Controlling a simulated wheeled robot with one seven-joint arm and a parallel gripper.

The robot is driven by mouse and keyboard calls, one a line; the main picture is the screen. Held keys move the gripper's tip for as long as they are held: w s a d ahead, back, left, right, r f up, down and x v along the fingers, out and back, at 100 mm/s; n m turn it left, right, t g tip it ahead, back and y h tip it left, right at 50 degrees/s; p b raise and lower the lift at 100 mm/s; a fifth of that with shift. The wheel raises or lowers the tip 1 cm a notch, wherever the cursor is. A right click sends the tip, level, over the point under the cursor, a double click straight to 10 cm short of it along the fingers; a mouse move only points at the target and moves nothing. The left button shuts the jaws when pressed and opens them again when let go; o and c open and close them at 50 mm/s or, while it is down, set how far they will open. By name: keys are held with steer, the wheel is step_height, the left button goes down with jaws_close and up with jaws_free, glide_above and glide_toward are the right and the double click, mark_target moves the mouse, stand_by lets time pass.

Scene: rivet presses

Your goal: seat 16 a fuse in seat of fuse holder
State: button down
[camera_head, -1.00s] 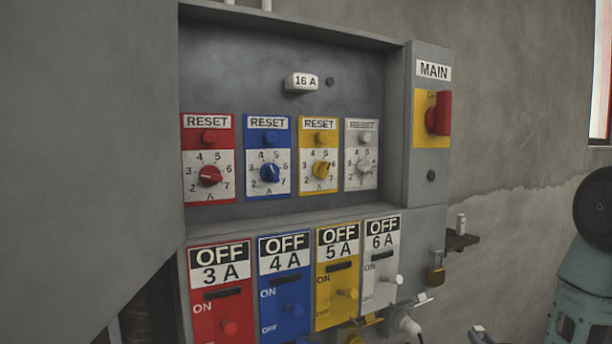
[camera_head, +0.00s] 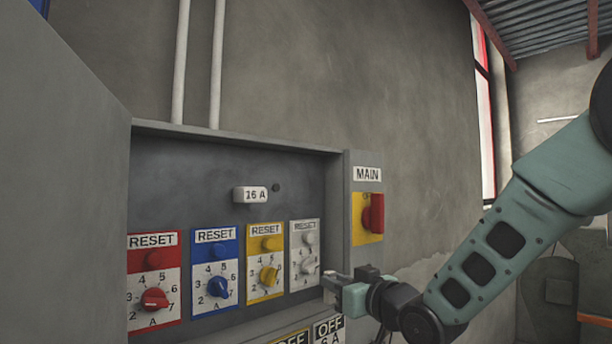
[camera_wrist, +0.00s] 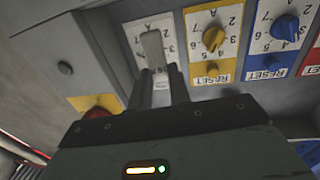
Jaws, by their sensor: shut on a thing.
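A white block marked 16 A (camera_head: 250,195), where the fuse holder appears to be, sticks out of the cabinet's upper back wall. My gripper (camera_head: 334,287) is in front of the lower right corner of the upper recess, below and right of that block and apart from it. In the wrist view my gripper (camera_wrist: 158,76) is shut on a slim pale piece, apparently the fuse (camera_wrist: 154,48), which projects beyond the fingertips. It overlaps the white dial panel in the picture; whether it touches the panel cannot be told. The holder's seat opening is not visible.
Red, blue, yellow and white RESET panels with dials (camera_head: 217,286) line the recess below the block. The MAIN switch (camera_head: 373,213) projects from the cabinet's right side. The open door (camera_head: 70,220) stands at left.

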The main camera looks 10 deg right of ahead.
steer(key=s+a+r+p, duration=0.2)
steer(key=s+r, duration=0.2)
steer(key=r, duration=0.4)
steer(key=s+a+r+n+y+p, duration=0.1)
steer(key=s+a+r+p, duration=0.1)
steer(key=r, duration=0.6)
steer(key=s+a+r+g+y+p, duration=0.1)
steer(key=s+a+r+p, duration=0.1)
steer(key=s+a+r, duration=0.2)
step_height(320, 180, up, 4)
steer(key=shift+s+f+n, duration=0.1)
steer(key=shift+s+n, duration=0.2)
steer(key=shift+s, duration=0.8)
steer(key=shift+w, duration=0.1)
steer(key=shift+b+x, duration=3.85)
steer(key=shift+x, duration=3.05)
steer(key=shift+a+f+b, duration=0.1)
steer(key=shift+f+b, duration=0.9)
steer(key=shift+f, duration=0.2)
